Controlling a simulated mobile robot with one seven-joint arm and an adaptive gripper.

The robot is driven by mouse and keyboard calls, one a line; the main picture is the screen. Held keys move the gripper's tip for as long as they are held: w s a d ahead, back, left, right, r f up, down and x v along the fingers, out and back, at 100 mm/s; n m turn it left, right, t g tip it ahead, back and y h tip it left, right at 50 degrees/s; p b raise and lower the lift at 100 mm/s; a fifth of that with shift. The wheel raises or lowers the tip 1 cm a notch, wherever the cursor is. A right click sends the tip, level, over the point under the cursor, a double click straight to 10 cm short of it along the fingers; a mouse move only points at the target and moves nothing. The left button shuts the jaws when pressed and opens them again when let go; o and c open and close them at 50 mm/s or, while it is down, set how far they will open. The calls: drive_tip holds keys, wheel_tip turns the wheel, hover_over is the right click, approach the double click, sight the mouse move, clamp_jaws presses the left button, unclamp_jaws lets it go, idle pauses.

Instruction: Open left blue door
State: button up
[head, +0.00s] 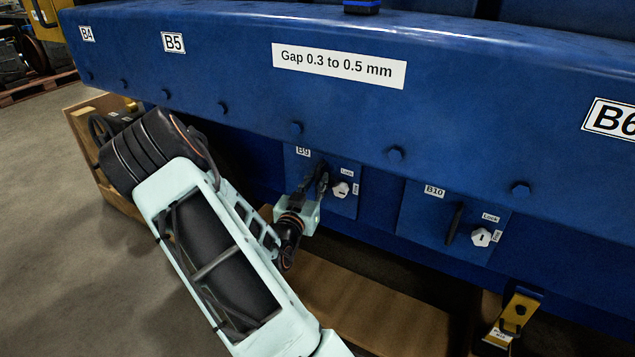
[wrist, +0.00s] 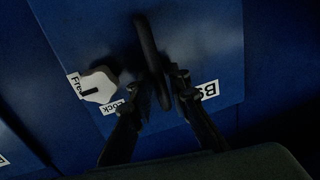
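The left blue door (head: 342,201), marked B9, is a small flat panel under the long blue beam and looks closed. It has a black bar handle and a white hexagonal lock knob (head: 341,189) to the handle's right. In the wrist view the handle (wrist: 147,45) stands between my two fingers, with the lock knob (wrist: 98,86) to its left. My gripper (head: 318,182) is at the handle, one finger on each side; it also shows in the wrist view (wrist: 163,85). The fingers are close to the handle, but I cannot tell whether they press on it.
A second blue door (head: 418,220), marked B10, with its own handle and lock knob (head: 481,237), is to the right. The blue beam (head: 235,60) with bolts overhangs both doors. A yellow bracket (head: 515,312) is at the lower right. Open floor (head: 70,240) lies at the left.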

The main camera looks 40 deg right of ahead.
drive_tip(key=shift+w+d, duration=0.15)
drive_tip(key=shift+d, duration=0.05)
clamp_jaws()
drive_tip(key=shift+a, duration=0.2)
